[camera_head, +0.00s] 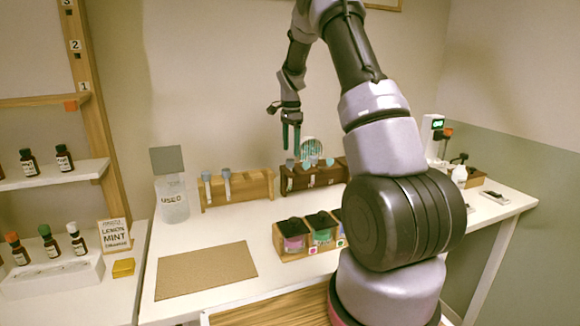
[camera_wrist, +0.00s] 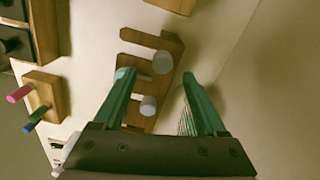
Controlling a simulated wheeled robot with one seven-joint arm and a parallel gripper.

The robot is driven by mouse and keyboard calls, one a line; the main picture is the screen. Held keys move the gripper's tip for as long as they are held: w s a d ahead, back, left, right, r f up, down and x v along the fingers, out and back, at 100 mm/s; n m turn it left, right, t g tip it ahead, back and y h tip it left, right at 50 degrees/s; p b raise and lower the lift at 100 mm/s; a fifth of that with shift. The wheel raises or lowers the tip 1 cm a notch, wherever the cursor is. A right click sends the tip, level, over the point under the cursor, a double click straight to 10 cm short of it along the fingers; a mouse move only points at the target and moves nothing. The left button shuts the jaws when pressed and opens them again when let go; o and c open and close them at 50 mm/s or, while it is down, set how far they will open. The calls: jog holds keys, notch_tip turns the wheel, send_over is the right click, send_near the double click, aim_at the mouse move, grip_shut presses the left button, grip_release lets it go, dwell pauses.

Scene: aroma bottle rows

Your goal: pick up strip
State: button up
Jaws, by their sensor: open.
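My gripper (camera_head: 291,148) is open, with its green fingers pointing down above the dark wooden rack (camera_head: 298,183) near the back wall. Pale blue-grey strips stand in this rack, one (camera_head: 290,164) just below the fingertips. In the wrist view my gripper (camera_wrist: 160,76) has its two fingers spread and empty. A wooden slotted rack (camera_wrist: 172,43) lies beyond them, with a round pale strip top (camera_wrist: 163,62) between the fingertips. Another strip top (camera_wrist: 148,105) shows lower down, and a third (camera_wrist: 125,73) is partly behind the left finger. No strip is held.
A lighter rack (camera_head: 258,187) with two strips stands to the left, beside the "USED" jar (camera_head: 174,205). Lidded jars (camera_head: 292,240) sit in a wooden tray in front. A brown mat (camera_head: 205,270) lies flat at front left. The wall is close behind the racks.

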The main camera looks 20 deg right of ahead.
aim_at(290, 160)
jog(key=f, duration=0.5)
jog(key=shift+w+a, duration=0.1)
jog(key=shift+w, duration=0.1)
jog(key=c, duration=1.1)
jog(key=shift+c, duration=0.2)
notch_tip(290, 160, up, 18)
